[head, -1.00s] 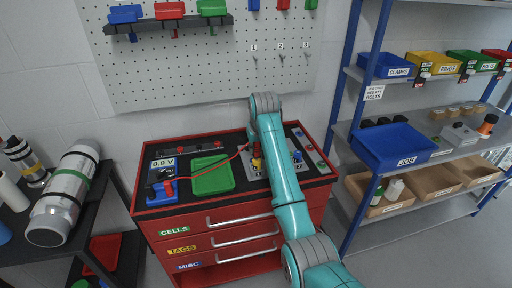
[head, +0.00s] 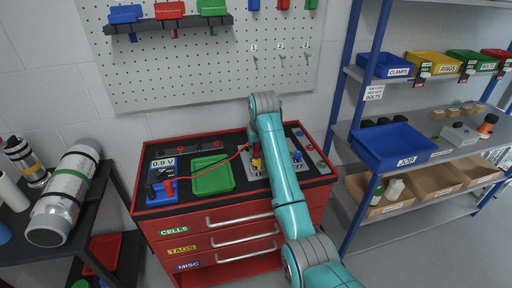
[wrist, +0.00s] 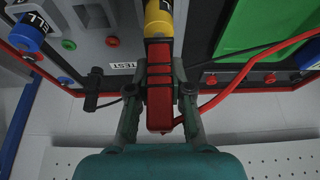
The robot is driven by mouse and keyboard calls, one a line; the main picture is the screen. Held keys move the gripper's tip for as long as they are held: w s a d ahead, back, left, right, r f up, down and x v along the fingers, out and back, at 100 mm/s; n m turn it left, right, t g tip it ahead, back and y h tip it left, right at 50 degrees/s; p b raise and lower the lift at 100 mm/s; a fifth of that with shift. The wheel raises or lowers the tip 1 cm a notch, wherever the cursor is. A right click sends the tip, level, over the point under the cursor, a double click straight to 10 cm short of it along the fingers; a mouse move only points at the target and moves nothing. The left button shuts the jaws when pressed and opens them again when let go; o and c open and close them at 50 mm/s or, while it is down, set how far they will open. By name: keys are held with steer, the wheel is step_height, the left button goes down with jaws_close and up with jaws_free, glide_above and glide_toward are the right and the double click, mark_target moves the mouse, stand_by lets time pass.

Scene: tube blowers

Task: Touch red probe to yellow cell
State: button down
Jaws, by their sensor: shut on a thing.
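My gripper (wrist: 160,110) is shut on the red probe (wrist: 160,97), with black bands across it and a red cable (wrist: 222,92) running from it. The yellow cell (wrist: 158,18) shows just beyond the probe's far end in the wrist view. The probe overlaps the cell there, and I cannot tell whether its tip touches it. In the head view the yellow cell (head: 257,163) is partly hidden by my arm, over the grey test plate on the red cabinet's top. The meter (head: 163,164) at the left reads 0.9 V.
A blue cell (wrist: 30,32) and a black probe (wrist: 95,88) lie near the test plate. A green tray (head: 212,179) sits left of my arm on the cabinet (head: 225,222). Shelves with bins (head: 393,146) stand at the right, and a pegboard (head: 190,65) is behind.

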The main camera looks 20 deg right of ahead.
steer(key=shift+r, duration=2.45)
stand_by(0.7)
